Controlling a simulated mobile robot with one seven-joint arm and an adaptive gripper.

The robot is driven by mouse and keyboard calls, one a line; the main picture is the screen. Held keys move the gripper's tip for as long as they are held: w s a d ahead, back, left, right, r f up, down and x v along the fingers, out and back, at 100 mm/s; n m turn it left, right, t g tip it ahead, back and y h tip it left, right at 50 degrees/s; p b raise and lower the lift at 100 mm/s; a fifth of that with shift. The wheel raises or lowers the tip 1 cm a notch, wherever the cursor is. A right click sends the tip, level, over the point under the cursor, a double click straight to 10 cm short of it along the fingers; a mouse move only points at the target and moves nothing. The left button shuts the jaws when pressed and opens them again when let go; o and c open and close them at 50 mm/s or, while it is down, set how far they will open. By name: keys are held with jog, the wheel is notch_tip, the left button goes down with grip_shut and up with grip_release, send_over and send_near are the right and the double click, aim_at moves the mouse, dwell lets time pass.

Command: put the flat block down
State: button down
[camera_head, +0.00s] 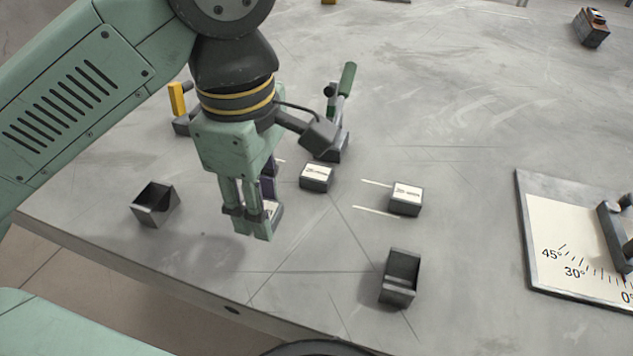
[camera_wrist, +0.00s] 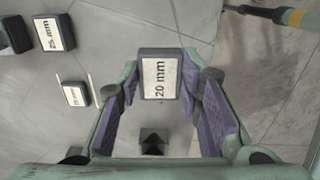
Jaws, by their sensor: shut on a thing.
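My gripper (camera_head: 259,222) is left of centre in the head view, pointing down at the table. It is shut on the flat block (camera_wrist: 160,78), a dark block with a white "20 mm" label, gripped between the purple pads in the wrist view. In the head view the block (camera_head: 273,209) is mostly hidden behind the fingers. Whether its underside touches the table cannot be told.
A labelled block (camera_head: 317,178) stands right of my gripper. Another block (camera_head: 405,199) sits by two white lines. Dark angled holders stand at left (camera_head: 155,205) and front right (camera_head: 400,278). A plate with angle marks (camera_head: 560,235) lies far right.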

jog(key=shift+s+a, duration=0.15)
jog(key=shift+a, duration=0.05)
jog(key=p, duration=0.3)
send_over(320, 173)
jog(key=shift+s+a+f, duration=0.15)
jog(key=shift+s+f, duration=0.05)
jog(key=shift+f, duration=0.55)
jog(key=shift+w+f, duration=0.25)
jog(key=shift+f, duration=1.55)
jog(key=shift+f, duration=0.1)
jog(key=shift+f, duration=0.15)
jog(key=c, duration=1.1)
grip_release()
notch_tip(320, 173, up, 12)
jog(key=shift+r, duration=0.25)
